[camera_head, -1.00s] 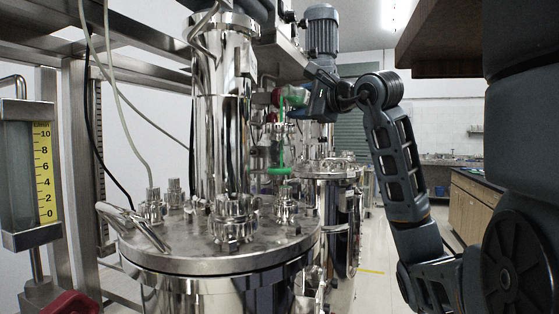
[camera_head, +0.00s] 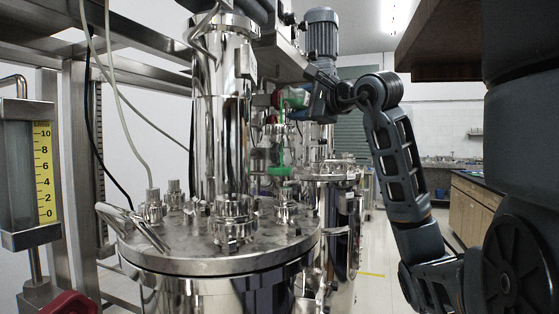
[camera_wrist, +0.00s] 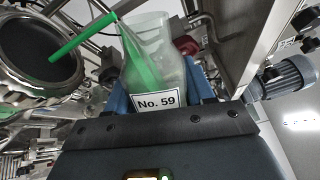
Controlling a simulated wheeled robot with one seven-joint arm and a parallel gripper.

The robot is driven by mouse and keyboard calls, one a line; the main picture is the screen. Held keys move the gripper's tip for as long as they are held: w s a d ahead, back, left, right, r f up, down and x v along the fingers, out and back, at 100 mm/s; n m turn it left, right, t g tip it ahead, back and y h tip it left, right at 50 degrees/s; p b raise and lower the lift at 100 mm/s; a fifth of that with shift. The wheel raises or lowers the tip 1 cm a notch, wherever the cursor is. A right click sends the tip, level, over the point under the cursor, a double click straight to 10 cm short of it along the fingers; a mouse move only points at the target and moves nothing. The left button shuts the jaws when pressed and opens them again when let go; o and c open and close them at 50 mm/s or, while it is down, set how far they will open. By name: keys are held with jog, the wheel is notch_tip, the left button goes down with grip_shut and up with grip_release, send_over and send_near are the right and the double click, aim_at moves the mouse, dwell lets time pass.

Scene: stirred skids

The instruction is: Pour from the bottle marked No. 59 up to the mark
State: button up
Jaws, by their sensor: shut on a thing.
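The bottle marked No. 59 (camera_wrist: 158,100) is translucent and holds green liquid along one side. My gripper (camera_wrist: 158,86) is shut on it, with a blue finger on each side. A straight green streak (camera_wrist: 80,42), which looks like a stream of liquid, runs from the bottle's mouth to the left across a round dark opening with a metal rim (camera_wrist: 75,25).
A large steel vessel (camera_head: 190,258) with lid fittings and a tall column (camera_head: 208,120) stands in front, partly blocking the pouring place. A gauge with a yellow scale (camera_head: 43,170) is at the left. A grey motor (camera_head: 320,32) hangs above. A wooden counter (camera_head: 475,205) is at the right.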

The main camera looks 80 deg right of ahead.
jog(key=shift+r+n+b, duration=0.3)
jog(key=shift+n+b, duration=0.7)
jog(key=shift+b, duration=0.8)
dwell(3.2)
jog(key=shift+n+b, duration=0.3)
jog(key=shift+b, duration=0.7)
dwell(2.0)
